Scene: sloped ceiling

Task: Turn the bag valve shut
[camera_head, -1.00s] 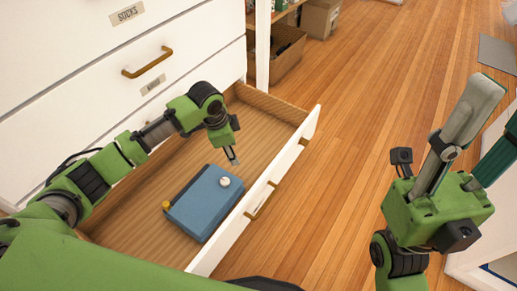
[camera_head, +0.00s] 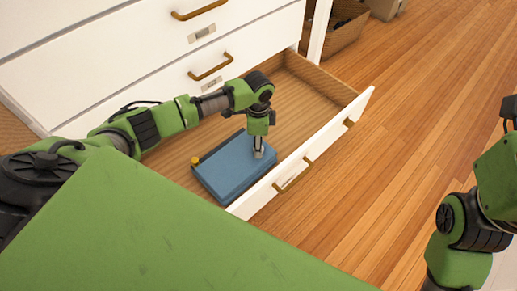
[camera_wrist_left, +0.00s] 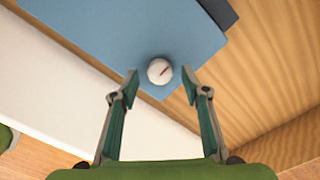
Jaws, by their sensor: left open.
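A blue, flat bag (camera_head: 228,172) lies in the open drawer. Its valve is a round white knob (camera_wrist_left: 159,71) with a short slanted red mark, near the bag's edge. My left gripper (camera_head: 258,153) points down over that part of the bag and hides the knob in the head view. In the left wrist view my left gripper (camera_wrist_left: 160,84) is open, with one finger on each side of the knob and a gap to both. Whether the tips are level with the knob, I cannot tell. My right arm is at the right edge, its fingers out of the picture.
The drawer's white front wall (camera_head: 330,133) runs close beside the bag. A small yellow cap (camera_head: 195,160) sits at the bag's left corner. White drawer fronts with a brass handle (camera_head: 211,67) rise behind. Bare drawer floor (camera_head: 300,90) lies beyond the gripper.

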